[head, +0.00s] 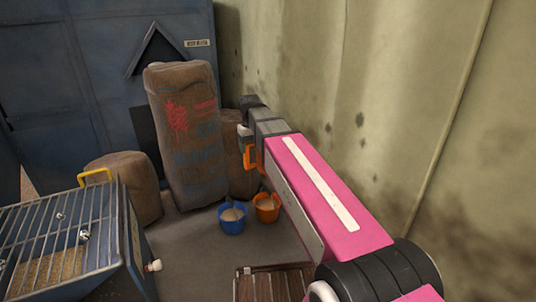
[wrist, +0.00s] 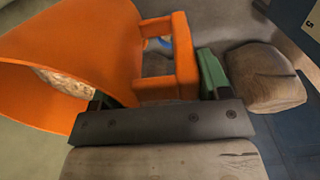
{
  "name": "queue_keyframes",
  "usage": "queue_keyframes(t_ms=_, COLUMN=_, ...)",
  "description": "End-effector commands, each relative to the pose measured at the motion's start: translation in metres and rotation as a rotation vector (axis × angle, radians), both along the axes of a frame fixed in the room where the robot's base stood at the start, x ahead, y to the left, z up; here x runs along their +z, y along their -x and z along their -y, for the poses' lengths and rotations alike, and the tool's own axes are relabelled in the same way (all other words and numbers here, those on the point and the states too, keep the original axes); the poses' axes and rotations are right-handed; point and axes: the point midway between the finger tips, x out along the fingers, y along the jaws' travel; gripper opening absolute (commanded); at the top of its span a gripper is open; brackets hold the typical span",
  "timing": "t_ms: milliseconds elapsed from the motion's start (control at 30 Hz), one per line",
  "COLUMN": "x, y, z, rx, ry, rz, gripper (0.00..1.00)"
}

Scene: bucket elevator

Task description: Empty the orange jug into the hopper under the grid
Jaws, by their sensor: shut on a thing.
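The orange jug (wrist: 105,45) fills the upper left of the wrist view, with pale grain inside its mouth. My gripper (wrist: 158,88) is shut on its handle (wrist: 181,55). In the head view, my gripper (head: 246,130) is up by the wall, in front of the sacks. Only an orange piece of the jug (head: 250,158) shows there; my pink arm seems to hide the rest. The hopper (head: 133,240) is a blue box at lower left, well left of my gripper. Its metal grid (head: 65,225) lies on top, with grain visible beneath the bars.
A blue container (head: 232,219) and another orange container (head: 267,208), both holding pale contents, stand on the floor. A tall brown sack (head: 185,135) and lower sacks stand behind. The wall (head: 400,110) is close on the right. A slatted wooden thing (head: 272,284) lies at bottom centre.

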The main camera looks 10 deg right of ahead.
Motion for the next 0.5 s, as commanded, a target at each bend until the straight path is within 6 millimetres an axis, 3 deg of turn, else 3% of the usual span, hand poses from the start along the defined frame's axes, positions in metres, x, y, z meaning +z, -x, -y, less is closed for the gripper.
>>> queue_keyframes(t_ms=33, x=0.004, y=-0.002, z=-0.016, rx=0.031, ry=0.001, rz=0.003, gripper=0.01)
queue_keyframes(t_ms=500, x=0.013, y=0.006, z=-0.153, rx=0.312, ry=0.002, rz=0.003, gripper=0.01)
